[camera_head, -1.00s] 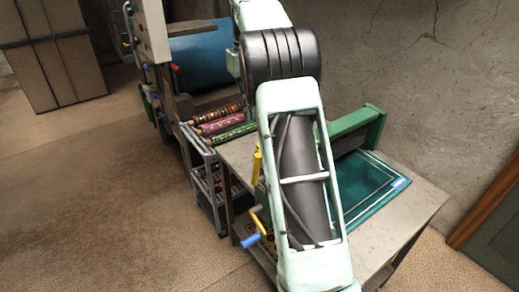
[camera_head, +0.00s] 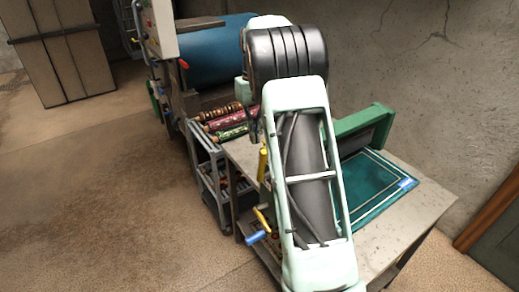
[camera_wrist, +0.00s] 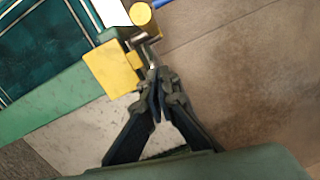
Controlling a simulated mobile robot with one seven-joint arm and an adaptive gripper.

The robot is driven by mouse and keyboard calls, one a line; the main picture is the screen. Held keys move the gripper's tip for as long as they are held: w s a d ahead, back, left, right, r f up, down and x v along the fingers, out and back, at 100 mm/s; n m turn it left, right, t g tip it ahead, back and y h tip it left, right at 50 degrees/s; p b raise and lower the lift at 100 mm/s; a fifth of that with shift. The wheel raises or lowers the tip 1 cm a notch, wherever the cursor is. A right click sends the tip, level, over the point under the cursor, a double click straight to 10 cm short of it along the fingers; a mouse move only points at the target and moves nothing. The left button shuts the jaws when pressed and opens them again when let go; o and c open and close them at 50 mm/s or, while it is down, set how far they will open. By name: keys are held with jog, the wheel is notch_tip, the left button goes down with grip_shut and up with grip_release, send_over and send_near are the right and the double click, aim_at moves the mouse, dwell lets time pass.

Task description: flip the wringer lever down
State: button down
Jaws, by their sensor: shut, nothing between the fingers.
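In the wrist view my gripper (camera_wrist: 158,88) is shut and empty, its dark fingers together. Just beyond the fingertips are a yellow block (camera_wrist: 110,70), a short grey metal rod (camera_wrist: 140,40) and a yellow cylinder end (camera_wrist: 142,14). The tips are very close to the rod; I cannot tell if they touch. In the head view a yellow upright piece (camera_head: 263,163) stands at the table edge beside my arm, and a yellow crank with a blue grip (camera_head: 257,237) is below it. Which piece is the wringer lever is not clear. My arm hides my gripper in the head view.
The table (camera_head: 408,232) carries a teal bordered mat (camera_head: 372,190) and a green bar (camera_head: 362,125). A grey rack (camera_head: 208,175), rolled rugs (camera_head: 232,122) and a big blue roller (camera_head: 212,52) are to the left. The floor (camera_head: 95,185) at left is open.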

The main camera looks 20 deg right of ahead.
jog(key=shift+s+f, duration=0.4)
jog(key=shift+s, duration=0.3)
jog(key=shift+s+f, duration=0.35)
jog(key=shift+s, duration=0.3)
jog(key=shift+s+f, duration=0.4)
jog(key=shift+s, duration=0.3)
jog(key=shift+s+f+b, duration=0.1)
jog(key=shift+b, duration=0.25)
jog(key=shift+s+t+b, duration=0.2)
jog(key=shift+t+b, duration=0.2)
jog(key=shift+b, duration=0.05)
